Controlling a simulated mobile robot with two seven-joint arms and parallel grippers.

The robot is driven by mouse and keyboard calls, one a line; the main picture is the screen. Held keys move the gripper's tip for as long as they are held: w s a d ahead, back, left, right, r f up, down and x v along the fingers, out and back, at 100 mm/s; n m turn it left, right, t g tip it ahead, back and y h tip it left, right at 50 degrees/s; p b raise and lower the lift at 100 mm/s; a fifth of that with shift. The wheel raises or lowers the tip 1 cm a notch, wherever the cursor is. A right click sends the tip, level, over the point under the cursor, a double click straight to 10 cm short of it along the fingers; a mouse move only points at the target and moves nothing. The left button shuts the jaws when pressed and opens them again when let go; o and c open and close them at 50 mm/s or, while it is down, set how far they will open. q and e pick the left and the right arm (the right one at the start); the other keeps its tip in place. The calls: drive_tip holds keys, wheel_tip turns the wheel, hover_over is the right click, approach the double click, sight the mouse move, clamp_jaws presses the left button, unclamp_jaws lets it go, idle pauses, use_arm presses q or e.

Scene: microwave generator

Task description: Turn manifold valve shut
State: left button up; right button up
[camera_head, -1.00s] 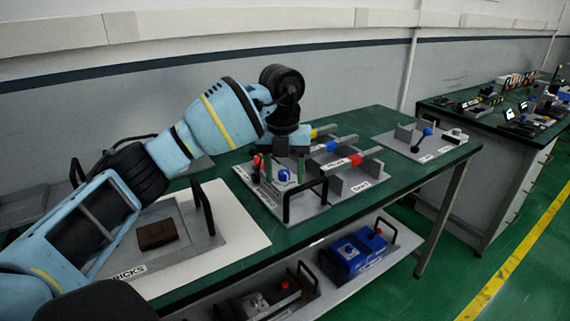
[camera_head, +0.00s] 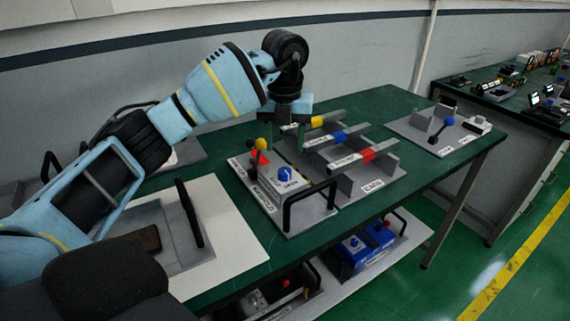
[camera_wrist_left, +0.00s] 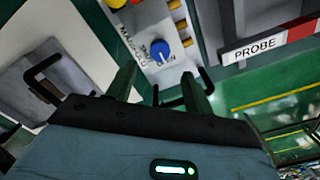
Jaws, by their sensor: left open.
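The blue valve knob (camera_head: 285,174) sits on a pale block on the near-left grey panel (camera_head: 296,222). The blue knob also shows in the left wrist view (camera_wrist_left: 160,49), beside a partly readable label starting "MAN". Its exact turn angle is hard to read. My left gripper (camera_head: 290,142) is open and empty, above and behind the knob in the head view. In the left wrist view its two green fingers (camera_wrist_left: 159,76) point toward the knob, apart from it. My right gripper is not in view.
A yellow-topped lever with a red part (camera_head: 261,150) stands just left of the knob. A black handle (camera_head: 309,200) arches at the panel's front. Bars with yellow, blue and red bands (camera_head: 367,154) lie right. A panel with a blue-tipped lever (camera_head: 441,129) stands farther right.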

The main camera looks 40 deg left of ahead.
sight(285, 170)
use_arm(q)
wheel_tip(285, 170, down, 6)
drive_tip(key=shift+f, duration=0.7)
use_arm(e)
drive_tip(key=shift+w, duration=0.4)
use_arm(q)
drive_tip(key=shift+c, duration=0.4)
drive_tip(key=c, duration=0.9)
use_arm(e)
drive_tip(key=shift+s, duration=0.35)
